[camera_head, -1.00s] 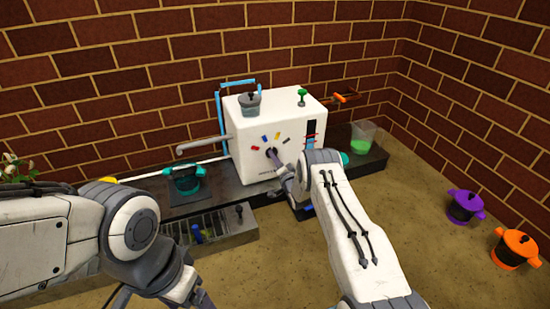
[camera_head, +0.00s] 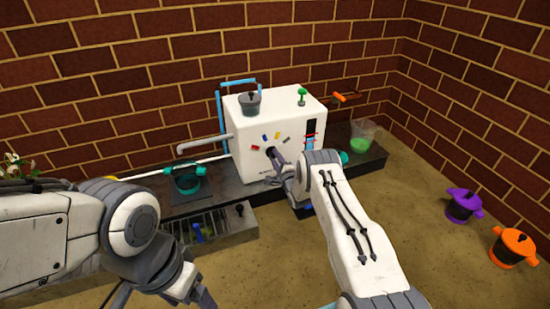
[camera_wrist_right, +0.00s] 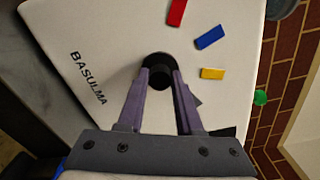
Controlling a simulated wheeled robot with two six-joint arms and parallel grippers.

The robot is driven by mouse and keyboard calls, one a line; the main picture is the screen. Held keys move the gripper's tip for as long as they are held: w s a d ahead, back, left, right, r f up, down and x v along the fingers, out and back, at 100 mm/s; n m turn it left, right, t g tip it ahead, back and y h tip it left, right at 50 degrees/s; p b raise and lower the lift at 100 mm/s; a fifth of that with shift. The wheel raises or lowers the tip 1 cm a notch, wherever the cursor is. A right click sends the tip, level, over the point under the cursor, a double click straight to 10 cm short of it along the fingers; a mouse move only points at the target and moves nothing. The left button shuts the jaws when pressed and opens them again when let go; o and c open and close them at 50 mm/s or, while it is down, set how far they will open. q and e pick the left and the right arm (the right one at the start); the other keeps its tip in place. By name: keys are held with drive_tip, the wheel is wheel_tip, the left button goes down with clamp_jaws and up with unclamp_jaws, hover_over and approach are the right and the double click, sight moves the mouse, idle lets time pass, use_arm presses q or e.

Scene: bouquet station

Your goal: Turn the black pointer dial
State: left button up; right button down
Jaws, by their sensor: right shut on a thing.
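The black pointer dial (camera_wrist_right: 159,66) is on the front face of a white machine (camera_head: 246,137). Coloured marks in red (camera_wrist_right: 177,11), blue (camera_wrist_right: 210,37) and yellow (camera_wrist_right: 212,73) sit around it. My right gripper (camera_wrist_right: 160,80) is shut on the dial, with one purple-grey finger on each side of its knob. In the head view my right gripper (camera_head: 275,157) reaches the machine's front, and its fingers and arm partly hide the dial. The dial's pointer is hard to make out. My left gripper (camera_head: 203,298) is low at the bottom edge, away from the machine, and partly cut off.
A grey pot (camera_head: 249,104) and a green knob (camera_head: 302,96) are on the machine's top. A spout (camera_head: 205,142) sticks out left above a teal pot (camera_head: 187,180). A beaker of green liquid (camera_head: 361,143) stands right. Purple (camera_head: 463,205) and orange (camera_head: 512,247) pots stand far right.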

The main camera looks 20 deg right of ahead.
drive_tip(key=shift+m, duration=0.9)
drive_tip(key=c, duration=0.6)
unclamp_jaws()
drive_tip(key=shift+o, duration=0.2)
drive_tip(key=s+p, duration=0.6)
drive_tip(key=s, duration=0.4)
drive_tip(key=shift+s+d, duration=0.15)
drive_tip(key=shift+s, duration=0.1)
